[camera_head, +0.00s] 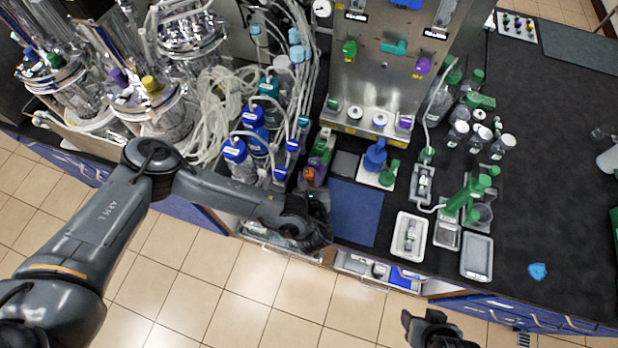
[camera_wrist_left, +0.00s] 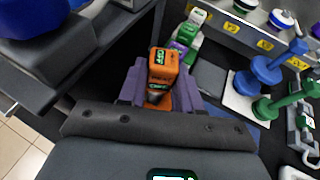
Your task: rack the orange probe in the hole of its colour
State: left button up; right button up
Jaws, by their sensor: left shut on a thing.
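The orange probe (camera_wrist_left: 162,66) is between the two fingers of my left gripper (camera_wrist_left: 160,92), which is shut on it. In the head view the orange probe (camera_head: 309,174) shows small at the end of my left arm, above the blue mat's left edge; its lower end is hidden. Just beyond it, green, purple and white pieces (camera_wrist_left: 186,36) stand in a row. I cannot make out an orange hole in either view. My right gripper (camera_head: 432,328) is at the bottom edge of the head view, away from the bench, its jaws unclear.
A blue mat (camera_head: 356,212) lies right of my left gripper. Blue-capped bottles (camera_head: 240,160) and tubing crowd its left. A blue piece and a green piece stand on a white plate (camera_head: 370,179). Small trays (camera_head: 409,236) lie farther right. The dark bench (camera_head: 560,190) has free room.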

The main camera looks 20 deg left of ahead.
pick_arm(q)
jog(key=shift+f, duration=0.3)
jog(key=shift+f+b, duration=0.35)
jog(key=shift+b, duration=0.15)
jog(key=shift+f, duration=0.1)
jog(key=shift+f+b, duration=0.35)
jog(key=shift+b, duration=0.05)
jog(key=shift+f, duration=0.3)
dwell(0.3)
jog(key=shift+f+b, duration=0.25)
jog(key=shift+b, duration=0.2)
